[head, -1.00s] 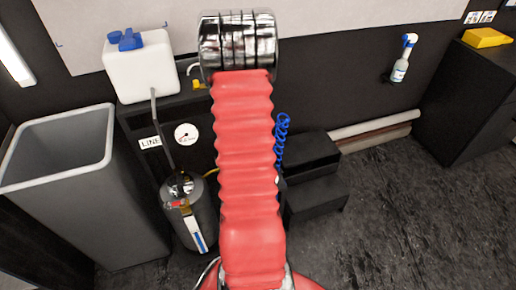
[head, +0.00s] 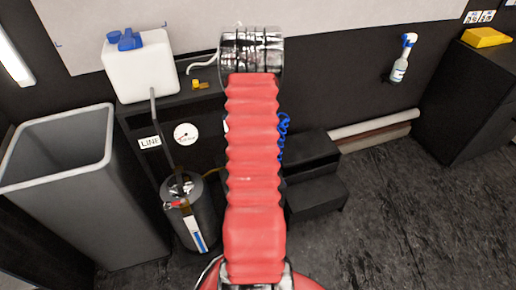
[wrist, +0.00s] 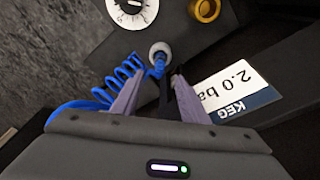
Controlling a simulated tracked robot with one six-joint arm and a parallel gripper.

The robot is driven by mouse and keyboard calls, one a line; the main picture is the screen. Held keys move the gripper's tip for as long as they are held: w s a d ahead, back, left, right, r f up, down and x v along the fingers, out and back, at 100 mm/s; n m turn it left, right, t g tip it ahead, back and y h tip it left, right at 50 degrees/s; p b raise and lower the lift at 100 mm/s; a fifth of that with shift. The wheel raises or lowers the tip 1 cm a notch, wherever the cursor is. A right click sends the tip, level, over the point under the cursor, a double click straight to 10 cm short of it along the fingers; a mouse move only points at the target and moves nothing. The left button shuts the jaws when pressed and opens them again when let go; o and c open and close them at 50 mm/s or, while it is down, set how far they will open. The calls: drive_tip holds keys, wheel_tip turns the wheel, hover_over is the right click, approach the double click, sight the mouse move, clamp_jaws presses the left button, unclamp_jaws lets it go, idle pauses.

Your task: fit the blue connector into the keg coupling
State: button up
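The blue connector (wrist: 158,69) shows in the wrist view at the end of a coiled blue hose (wrist: 96,95). It meets a round grey-white collar (wrist: 160,48); I cannot tell whether this collar is the keg coupling or how far the connector sits in it. My gripper (wrist: 158,77) has its two pale purple fingers apart, one on each side of the connector, with gaps visible. In the head view the gripper and connector are hidden behind my arm; only part of the coiled hose (head: 284,135) shows.
A KEG 2.0 bar label (wrist: 236,88) lies right of the fingers, a gauge (wrist: 132,10) and brass knob (wrist: 205,9) beyond. In the head view, a dark keg (head: 190,215), a grey bin (head: 85,190) and black steps (head: 312,175) stand around; floor at right is clear.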

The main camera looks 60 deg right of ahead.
drive_tip(key=shift+d+f, duration=0.15)
drive_tip(key=shift+f, duration=0.95)
drive_tip(key=shift+d+f, duration=0.15)
drive_tip(key=shift+f, duration=0.9)
drive_tip(key=shift+f, duration=0.15)
drive_tip(key=shift+d+f, duration=0.15)
drive_tip(key=shift+f, duration=1.1)
drive_tip(key=shift+d+f, duration=0.15)
drive_tip(key=shift+f, duration=1.05)
drive_tip(key=shift+c, duration=0.2)
clamp_jaws()
